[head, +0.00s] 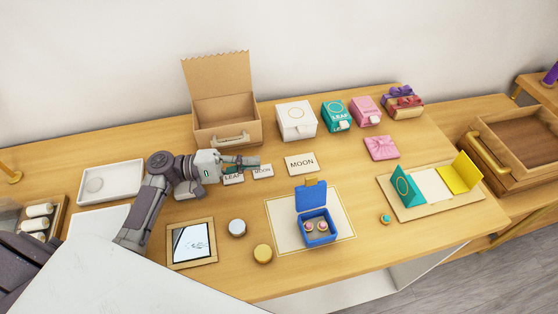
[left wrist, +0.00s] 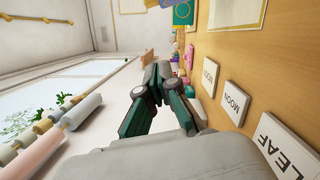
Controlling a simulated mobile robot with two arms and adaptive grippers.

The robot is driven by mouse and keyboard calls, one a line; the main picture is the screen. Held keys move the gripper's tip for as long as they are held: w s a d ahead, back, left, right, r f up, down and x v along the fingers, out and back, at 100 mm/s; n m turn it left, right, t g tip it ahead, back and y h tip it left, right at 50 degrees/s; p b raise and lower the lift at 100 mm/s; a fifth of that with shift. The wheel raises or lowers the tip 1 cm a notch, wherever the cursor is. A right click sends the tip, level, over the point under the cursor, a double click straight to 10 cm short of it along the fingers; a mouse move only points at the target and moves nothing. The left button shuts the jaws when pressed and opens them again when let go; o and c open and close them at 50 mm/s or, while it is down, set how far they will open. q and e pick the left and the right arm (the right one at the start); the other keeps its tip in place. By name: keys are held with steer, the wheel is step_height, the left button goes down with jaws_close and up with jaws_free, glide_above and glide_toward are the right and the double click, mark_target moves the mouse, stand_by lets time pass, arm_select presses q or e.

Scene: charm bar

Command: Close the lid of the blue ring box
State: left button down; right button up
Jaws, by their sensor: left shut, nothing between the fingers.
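The blue ring box (head: 318,239) stands on a cream mat with a gold border, right of the table's middle in the head view. Its lid (head: 310,196) is open and stands up at the back, with a gold tab on top. Small round pinkish pieces lie inside the box. My left gripper (head: 250,163) is shut and empty, above the name cards, to the left of and behind the box. It is well apart from the lid. The left wrist view shows its dark green fingers (left wrist: 158,100). My right gripper is not in view.
Name cards LEAF (head: 233,179) and MOON (head: 300,163) lie near my gripper. A cardboard box (head: 227,121) and a white box (head: 296,120) stand behind. A teal-and-yellow folder (head: 432,184) stands at right.

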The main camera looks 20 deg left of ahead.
mark_target(311, 193)
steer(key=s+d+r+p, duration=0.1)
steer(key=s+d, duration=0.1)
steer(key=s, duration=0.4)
arm_select(q)
steer(key=d+r+p, duration=0.2)
steer(key=d+p, duration=0.2)
steer(key=d, duration=0.7)
steer(key=shift+s+d+p, duration=0.15)
steer(key=shift+d+p, duration=0.15)
steer(key=shift+d, duration=0.05)
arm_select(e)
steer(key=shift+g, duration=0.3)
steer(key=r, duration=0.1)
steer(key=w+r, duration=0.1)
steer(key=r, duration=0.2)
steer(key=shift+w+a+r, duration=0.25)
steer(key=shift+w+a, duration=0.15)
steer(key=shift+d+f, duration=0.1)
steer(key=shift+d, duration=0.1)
